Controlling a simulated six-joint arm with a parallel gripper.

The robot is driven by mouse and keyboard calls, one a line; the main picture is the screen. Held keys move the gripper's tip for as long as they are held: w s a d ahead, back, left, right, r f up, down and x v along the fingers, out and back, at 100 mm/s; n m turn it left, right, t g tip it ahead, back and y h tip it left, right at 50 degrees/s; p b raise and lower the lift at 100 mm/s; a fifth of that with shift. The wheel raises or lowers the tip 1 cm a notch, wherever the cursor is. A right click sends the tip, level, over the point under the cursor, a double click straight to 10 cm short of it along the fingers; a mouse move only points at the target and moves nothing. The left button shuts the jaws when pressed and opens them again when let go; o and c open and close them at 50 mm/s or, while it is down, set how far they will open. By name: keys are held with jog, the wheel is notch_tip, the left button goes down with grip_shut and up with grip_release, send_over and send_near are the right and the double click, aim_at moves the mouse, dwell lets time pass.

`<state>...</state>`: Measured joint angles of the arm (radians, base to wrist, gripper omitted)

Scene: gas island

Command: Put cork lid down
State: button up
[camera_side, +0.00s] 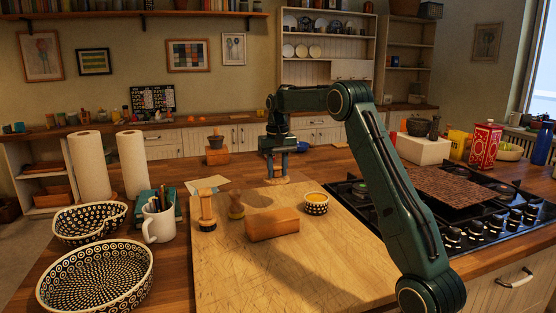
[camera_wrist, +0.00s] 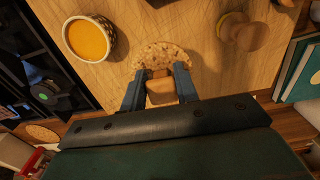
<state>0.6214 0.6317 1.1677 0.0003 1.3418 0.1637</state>
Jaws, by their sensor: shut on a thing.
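The cork lid (camera_side: 278,181) is a flat, speckled round disc with a light wooden grip. In the wrist view the cork lid (camera_wrist: 170,53) shows just past the fingertips. My gripper (camera_side: 277,172) points down and is shut on the lid's grip, near the far edge of the cutting board (camera_side: 330,265). In the wrist view, the two fingers of my gripper (camera_wrist: 158,76) stand on either side of the grip. I cannot tell whether the lid touches the board or hangs just above it.
A small patterned bowl with yellow contents (camera_side: 316,205) stands right of the lid. A wooden block (camera_side: 272,225), a wooden stamp (camera_side: 236,207) and a wooden mill (camera_side: 207,210) stand nearer. The stove (camera_side: 465,230) is at right. The board's front is clear.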

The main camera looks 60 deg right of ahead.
aim_at(277, 178)
jog(key=shift+f, duration=2.8)
jog(key=shift+f, duration=0.15)
jog(key=shift+f, duration=2)
jog(key=shift+f, duration=0.1)
jog(key=o, duration=1)
jog(key=shift+c, duration=0.2)
notch_tip(277, 178, up, 12)
jog(key=shift+r, duration=0.15)
